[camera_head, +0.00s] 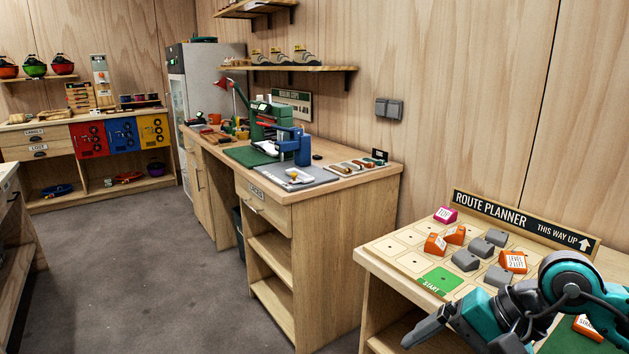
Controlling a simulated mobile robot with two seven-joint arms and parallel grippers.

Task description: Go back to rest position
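My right arm comes in from the lower right, teal and black. Its gripper (432,328) hangs in front of the route planner table, with a grey finger pointing down and left. The lower part of the gripper is cut off by the bottom edge, so its opening cannot be told. I see nothing held in the part that shows. My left gripper is not in view.
The route planner board (392,247) lies close behind my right arm, with grey, orange and pink blocks and a green start square (438,281). A wooden workbench (330,200) with tools stands in the middle. The grey floor (150,270) at left is clear.

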